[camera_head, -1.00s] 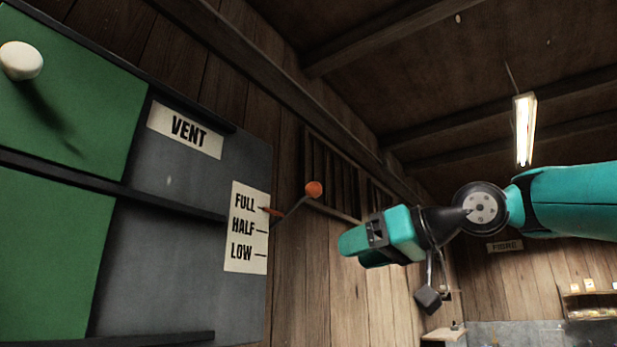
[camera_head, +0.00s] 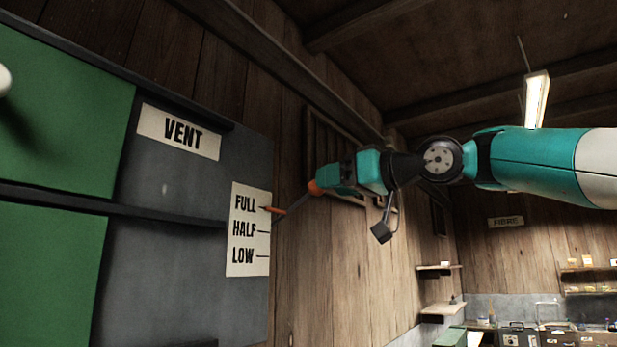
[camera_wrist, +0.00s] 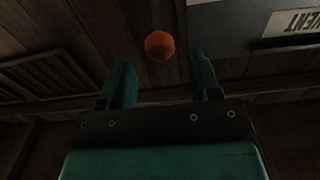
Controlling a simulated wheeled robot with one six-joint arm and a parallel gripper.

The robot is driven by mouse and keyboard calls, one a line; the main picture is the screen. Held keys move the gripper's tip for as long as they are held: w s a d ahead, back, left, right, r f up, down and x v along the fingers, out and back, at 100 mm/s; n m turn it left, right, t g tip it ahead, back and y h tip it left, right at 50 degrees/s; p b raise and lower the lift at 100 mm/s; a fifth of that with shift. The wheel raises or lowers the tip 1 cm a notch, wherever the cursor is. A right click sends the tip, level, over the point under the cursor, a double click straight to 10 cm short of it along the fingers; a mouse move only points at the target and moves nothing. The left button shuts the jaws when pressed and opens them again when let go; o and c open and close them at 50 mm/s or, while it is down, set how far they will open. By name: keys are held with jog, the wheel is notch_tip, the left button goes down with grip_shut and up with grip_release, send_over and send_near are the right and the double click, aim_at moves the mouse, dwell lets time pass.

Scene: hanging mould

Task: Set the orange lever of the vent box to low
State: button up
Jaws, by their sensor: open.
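The vent box (camera_head: 165,255) is a grey panel with a VENT label and a white scale (camera_head: 248,230) marked FULL, HALF and LOW. The orange pointer (camera_head: 272,210) of its lever is at the FULL line. The lever's rod slants up to the right to an orange knob (camera_head: 315,187), partly covered by my gripper (camera_head: 328,180). In the wrist view the knob (camera_wrist: 159,46) appears in line with the gap between the two open teal fingers (camera_wrist: 160,80), a little beyond their tips. I see no finger closed on it.
Green panels (camera_head: 60,130) lie left of the vent box, with a white knob (camera_head: 4,80) at the frame edge. A slatted wall vent (camera_head: 322,140) is behind my gripper. Shelves (camera_head: 440,270) stand further back. The wall below the lever looks clear.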

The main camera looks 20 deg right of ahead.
aim_at(309, 192)
jog(key=p+x, duration=0.2)
jog(key=x, duration=0.3)
jog(key=shift+r, duration=0.15)
jog(key=shift+w+a, duration=0.45)
jog(key=shift+w, duration=0.1)
jog(key=shift+c, duration=0.5)
jog(key=shift+f, duration=0.25)
grip_shut()
